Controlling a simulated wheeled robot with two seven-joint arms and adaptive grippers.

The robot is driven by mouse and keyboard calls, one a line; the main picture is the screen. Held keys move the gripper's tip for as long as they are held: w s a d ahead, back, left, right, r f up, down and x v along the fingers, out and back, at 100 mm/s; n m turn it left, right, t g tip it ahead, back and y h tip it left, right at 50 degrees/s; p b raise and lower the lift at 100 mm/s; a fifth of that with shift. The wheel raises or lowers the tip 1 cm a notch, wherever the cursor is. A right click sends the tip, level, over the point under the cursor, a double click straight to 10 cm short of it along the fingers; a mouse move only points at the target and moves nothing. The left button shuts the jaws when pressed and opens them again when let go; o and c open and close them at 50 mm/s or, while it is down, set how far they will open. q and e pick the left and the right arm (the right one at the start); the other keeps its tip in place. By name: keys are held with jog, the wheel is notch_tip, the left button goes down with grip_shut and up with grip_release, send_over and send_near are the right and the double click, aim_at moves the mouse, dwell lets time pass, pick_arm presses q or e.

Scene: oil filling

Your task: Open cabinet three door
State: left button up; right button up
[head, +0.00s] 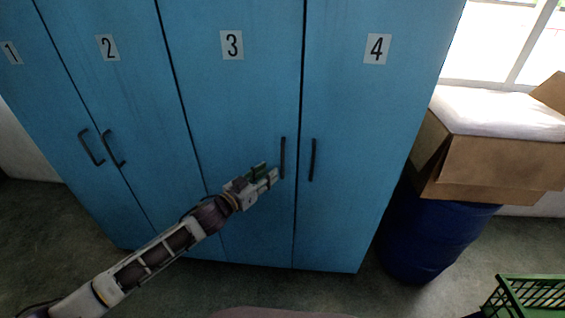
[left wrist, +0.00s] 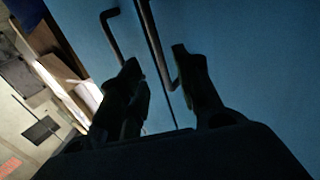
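The cabinet three door (head: 235,110) is a tall blue panel with a white "3" label, and it stands closed. Its dark vertical bar handle (head: 283,158) is near the door's right edge. My left gripper (head: 270,174) is just left of this handle's lower part in the head view. In the left wrist view, my left gripper (left wrist: 156,62) is open, and the door three handle (left wrist: 150,25) shows between its fingers, closer to the right finger. I cannot tell whether they touch. My right gripper is not in view.
The cabinet four door (head: 350,120) is closed, with its handle (head: 313,160) close beside handle three. Closed doors one and two are at left. A blue barrel (head: 425,235) carrying a cardboard box (head: 485,165) stands right of the cabinet. A green crate (head: 530,293) is at lower right.

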pick_arm(q)
jog(key=x, duration=0.2)
send_over(283, 176)
jog(key=shift+w+a, duration=0.1)
jog(key=shift+a, duration=0.2)
jog(key=shift+w+d, duration=0.2)
jog(key=shift+w, duration=0.05)
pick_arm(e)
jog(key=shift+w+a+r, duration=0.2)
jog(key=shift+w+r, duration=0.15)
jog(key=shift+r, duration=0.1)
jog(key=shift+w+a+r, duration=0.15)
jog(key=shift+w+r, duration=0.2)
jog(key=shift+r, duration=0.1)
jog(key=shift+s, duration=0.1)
pick_arm(q)
grip_shut()
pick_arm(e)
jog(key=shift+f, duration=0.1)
